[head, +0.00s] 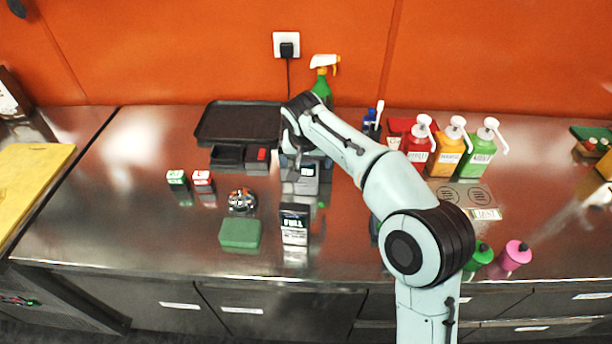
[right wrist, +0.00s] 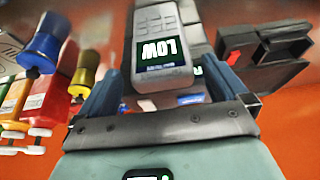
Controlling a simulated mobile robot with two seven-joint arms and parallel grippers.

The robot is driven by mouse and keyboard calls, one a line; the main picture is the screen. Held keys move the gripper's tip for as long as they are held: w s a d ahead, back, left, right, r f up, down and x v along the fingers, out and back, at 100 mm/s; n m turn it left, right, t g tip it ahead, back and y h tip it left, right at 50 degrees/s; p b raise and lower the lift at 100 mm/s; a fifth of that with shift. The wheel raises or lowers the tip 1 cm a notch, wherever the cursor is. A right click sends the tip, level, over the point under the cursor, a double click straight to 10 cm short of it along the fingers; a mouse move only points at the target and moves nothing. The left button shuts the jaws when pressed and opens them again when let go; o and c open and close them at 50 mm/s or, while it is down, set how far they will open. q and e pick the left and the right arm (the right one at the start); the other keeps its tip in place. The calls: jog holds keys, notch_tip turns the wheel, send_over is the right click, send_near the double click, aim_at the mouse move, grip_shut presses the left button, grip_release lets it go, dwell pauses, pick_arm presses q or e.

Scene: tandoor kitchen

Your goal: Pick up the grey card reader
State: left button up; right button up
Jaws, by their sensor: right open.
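The grey card reader (head: 304,186) stands on the steel counter near its middle, partly hidden by my right gripper in the head view. In the right wrist view the card reader (right wrist: 164,72) appears upside down, with keys and a dark screen reading "LOW". My right gripper (head: 299,160) is over the card reader's far side. In the right wrist view its open fingers (right wrist: 165,88) show on either side of the reader, with a gap on the right side. I cannot tell whether either finger touches it. My left gripper is not in view.
A dark device reading "FULL" (head: 294,226) stands in front. A black tray (head: 222,121) and a dark divided box (head: 226,156) lie behind and left. A green spray bottle (head: 322,88) stands behind; sauce pump bottles (head: 448,160) stand right.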

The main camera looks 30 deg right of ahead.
aim_at(306, 175)
jog(key=x, duration=0.3)
jog(key=shift+a+f, duration=0.1)
jog(key=shift+f, duration=0.05)
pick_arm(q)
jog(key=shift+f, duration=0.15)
pick_arm(e)
jog(key=c, duration=1.1)
